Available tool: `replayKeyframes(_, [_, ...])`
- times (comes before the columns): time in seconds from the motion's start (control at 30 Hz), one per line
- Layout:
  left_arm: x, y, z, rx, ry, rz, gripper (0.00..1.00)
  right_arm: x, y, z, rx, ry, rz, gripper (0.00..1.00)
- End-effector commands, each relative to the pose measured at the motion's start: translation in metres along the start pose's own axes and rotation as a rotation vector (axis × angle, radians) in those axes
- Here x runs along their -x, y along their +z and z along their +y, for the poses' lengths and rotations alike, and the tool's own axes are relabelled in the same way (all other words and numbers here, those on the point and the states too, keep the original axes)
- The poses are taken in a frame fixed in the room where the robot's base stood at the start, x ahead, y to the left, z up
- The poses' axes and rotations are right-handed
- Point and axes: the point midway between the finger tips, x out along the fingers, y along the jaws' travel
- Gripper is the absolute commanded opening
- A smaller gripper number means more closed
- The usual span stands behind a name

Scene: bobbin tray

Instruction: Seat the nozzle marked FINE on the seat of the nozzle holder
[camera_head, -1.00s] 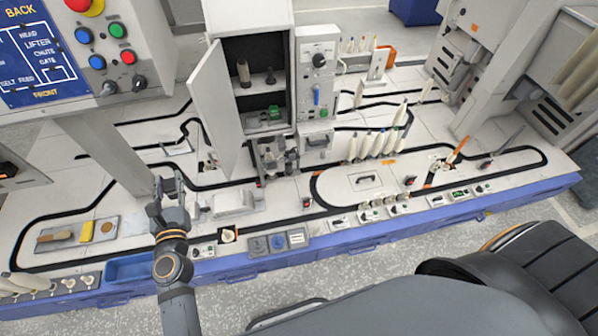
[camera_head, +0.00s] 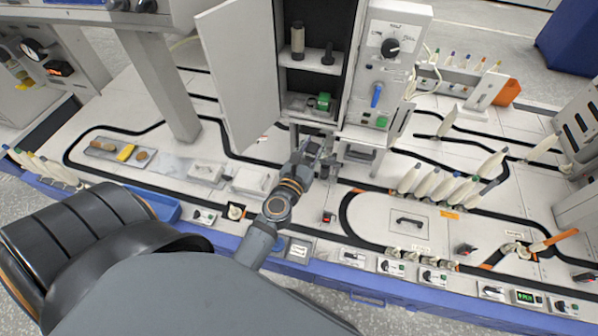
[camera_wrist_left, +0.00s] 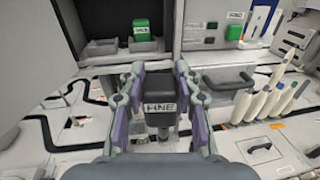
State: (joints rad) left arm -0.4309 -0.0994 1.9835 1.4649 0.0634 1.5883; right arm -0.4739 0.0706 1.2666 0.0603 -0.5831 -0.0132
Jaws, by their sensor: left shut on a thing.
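My left gripper (camera_head: 318,152) is in front of the open cabinet, low near its bottom edge. In the left wrist view its fingers (camera_wrist_left: 160,72) are shut on a dark block-like nozzle marked FINE (camera_wrist_left: 160,107), with the label facing the camera. The nozzle is roughly upright, with a narrower part below the block. In the head view the nozzle is too small and covered to make out. I cannot pick out the nozzle holder's seat for certain; the gripper covers the area below the cabinet. My right gripper is not in view.
The cabinet's door (camera_head: 238,80) stands open on the left. Inside are dark bobbins (camera_head: 297,42) and a green block (camera_head: 323,101). A control box (camera_head: 385,70) is right of the cabinet. Several pale cones (camera_head: 430,183) stand to the right. White blocks (camera_head: 250,181) lie left of the arm.

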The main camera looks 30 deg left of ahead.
Motion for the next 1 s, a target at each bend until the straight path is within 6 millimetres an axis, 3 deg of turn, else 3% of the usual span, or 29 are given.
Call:
replayKeyframes(0.03, [0.000,-0.051,0.006,-0.004,0.016,0.000,0.01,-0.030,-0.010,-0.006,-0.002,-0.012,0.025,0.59])
replayKeyframes(0.1, [0.001,-0.084,0.015,-0.003,0.042,0.001,0.01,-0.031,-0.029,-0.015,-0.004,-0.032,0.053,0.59])
replayKeyframes(0.3, [0.004,-0.162,0.038,-0.002,0.106,-0.006,0.01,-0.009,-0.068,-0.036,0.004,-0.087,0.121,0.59])
replayKeyframes(0.4, [0.006,-0.185,0.046,0.000,0.129,-0.011,0.01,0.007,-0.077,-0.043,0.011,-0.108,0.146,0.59])
replayKeyframes(0.53, [0.007,-0.198,0.051,-0.001,0.145,-0.016,0.01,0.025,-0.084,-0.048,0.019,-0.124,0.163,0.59])
replayKeyframes(0.77, [0.006,-0.196,0.053,0.001,0.151,-0.017,0.01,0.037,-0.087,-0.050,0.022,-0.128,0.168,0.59])
replayKeyframes(1.0, [-0.015,-0.193,0.056,0.000,0.151,-0.018,0.01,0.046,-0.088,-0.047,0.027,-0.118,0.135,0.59])
